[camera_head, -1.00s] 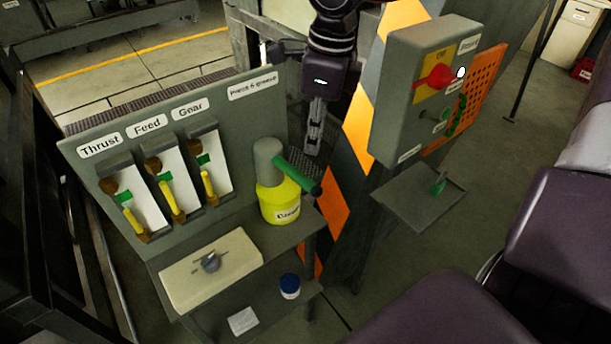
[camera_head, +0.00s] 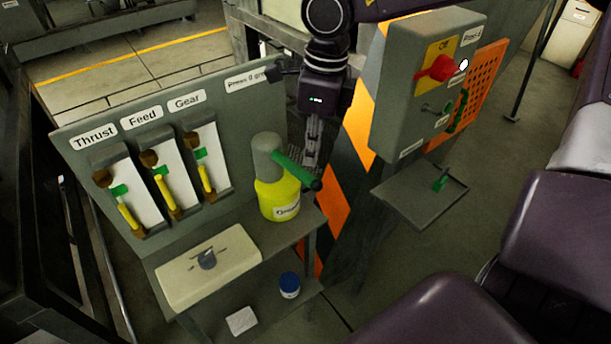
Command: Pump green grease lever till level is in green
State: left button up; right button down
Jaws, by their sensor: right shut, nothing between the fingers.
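The green grease lever (camera_head: 296,169) sticks out to the lower right from the grey cap of a yellow grease pot (camera_head: 279,200). The pot stands on a grey stand. My right gripper (camera_head: 311,158) hangs from above, shut and empty, just behind the lever; I cannot tell whether they touch. Three gauges, Thrust (camera_head: 136,212), Feed (camera_head: 174,196) and Gear (camera_head: 212,180), each show a yellow column and a green mark. The yellow tops sit below or close to the green marks; exact levels are too small to read. My left gripper is out of view.
A grey switch box (camera_head: 399,104) with a red knob is right of my arm, on a striped post (camera_head: 337,208). A small tray (camera_head: 408,209) juts out below it.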

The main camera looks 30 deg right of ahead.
jog(key=shift+w+f, duration=0.1)
jog(key=shift+f, duration=0.95)
jog(key=shift+b, duration=0.3)
